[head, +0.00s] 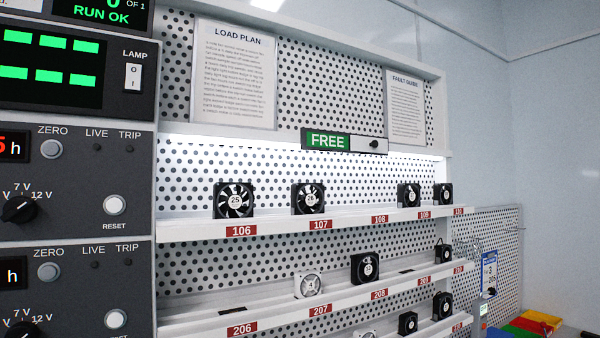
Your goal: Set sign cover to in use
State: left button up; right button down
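The sign (328,141) shows the word FREE in white on green at its left part. Its sliding cover (362,144) is a light plate with a dark knob (374,144), and it sits over the right part of the sign. The sign is mounted on the perforated back panel above the upper shelf. Whatever lies under the cover is hidden. Neither of my grippers is in the head view.
Shelves (300,226) with several small fans, such as one above label 106 (234,200), stand below the sign. A control rack (75,150) with knobs and buttons fills the left. A load plan sheet (236,75) and fault guide sheet (405,108) hang above. Coloured bins (535,322) stand lower right.

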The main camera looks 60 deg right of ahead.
aim_at(358, 144)
jog(key=z, duration=2.4)
